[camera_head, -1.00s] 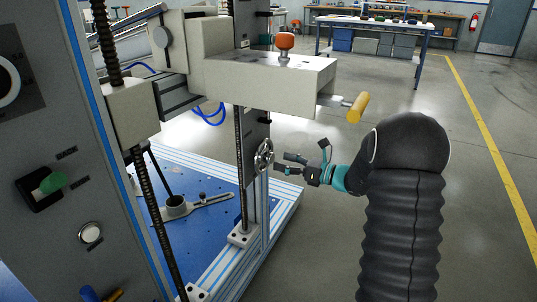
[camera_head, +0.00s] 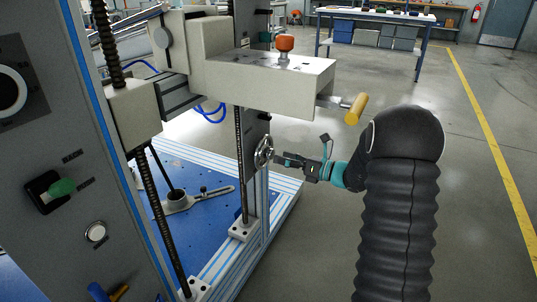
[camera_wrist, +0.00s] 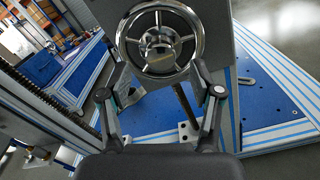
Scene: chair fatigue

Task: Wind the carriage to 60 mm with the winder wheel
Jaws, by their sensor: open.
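The winder wheel (camera_head: 264,151) is a small chrome handwheel on the grey upright post of the test frame. In the wrist view the wheel (camera_wrist: 159,38) fills the top middle, with a shiny rim, spokes and a central hub. My gripper (camera_head: 276,159) is at the right of the wheel, close to its rim. In the wrist view my gripper (camera_wrist: 160,80) is open, with one finger on each side below the wheel; contact cannot be told. The beige carriage (camera_head: 268,80) sits on the threaded columns above the wheel. No millimetre scale is readable.
An orange knob (camera_head: 285,44) is on top. A blue base plate (camera_head: 215,208) lies below. A control panel with a green switch (camera_head: 61,188) stands at left. Floor at right is clear.

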